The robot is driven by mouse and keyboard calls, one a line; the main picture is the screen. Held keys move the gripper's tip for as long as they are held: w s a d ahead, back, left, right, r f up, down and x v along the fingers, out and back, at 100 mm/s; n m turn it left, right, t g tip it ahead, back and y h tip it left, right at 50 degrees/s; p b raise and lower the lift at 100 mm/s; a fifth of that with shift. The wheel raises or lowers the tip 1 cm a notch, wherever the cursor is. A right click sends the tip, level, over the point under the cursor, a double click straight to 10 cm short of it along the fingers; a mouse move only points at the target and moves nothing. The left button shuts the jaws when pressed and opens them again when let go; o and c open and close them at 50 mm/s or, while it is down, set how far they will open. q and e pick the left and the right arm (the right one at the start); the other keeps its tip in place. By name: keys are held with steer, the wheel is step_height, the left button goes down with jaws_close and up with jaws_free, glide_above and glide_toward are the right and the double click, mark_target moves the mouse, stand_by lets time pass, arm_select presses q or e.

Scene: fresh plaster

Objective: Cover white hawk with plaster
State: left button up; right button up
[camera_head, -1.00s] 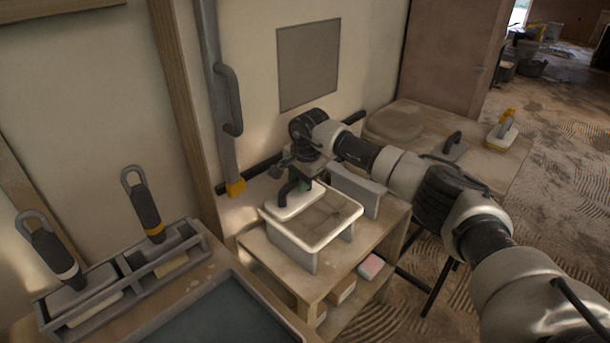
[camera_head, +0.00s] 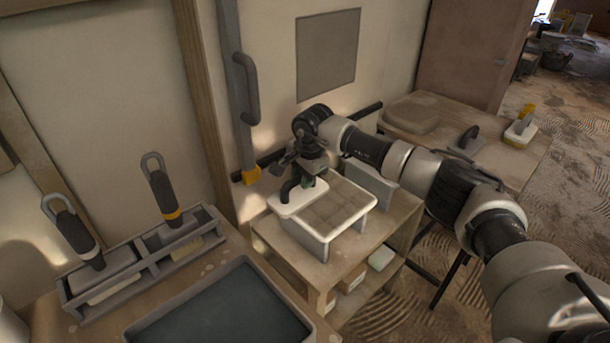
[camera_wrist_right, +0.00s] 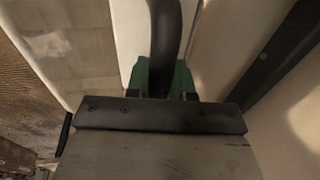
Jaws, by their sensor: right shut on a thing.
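The white hawk (camera_head: 370,203) appears to be the white-rimmed board on grey supports on the small wooden shelf unit. Its top is grey-tan with faint grid-like lines; part of it also shows in the wrist view (camera_wrist_right: 72,50). My right gripper (camera_head: 308,181) is shut on the dark curved handle of a white float (camera_head: 288,206). The float's plate lies over the board's left end; whether it touches is unclear. In the wrist view, green gripper pads (camera_wrist_right: 165,80) clasp the dark handle (camera_wrist_right: 166,35). My left gripper is out of view.
A tray of blue-grey material (camera_head: 225,318) stands in front. A rack (camera_head: 140,262) with two handled tools is at left. A grey square (camera_head: 328,53) is on the wall. A side table (camera_head: 470,118) at right holds a tan mound, a trowel and a yellow-handled float.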

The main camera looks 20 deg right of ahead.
steer(key=shift+r+p, duration=2.15)
steer(key=shift+r, duration=1.4)
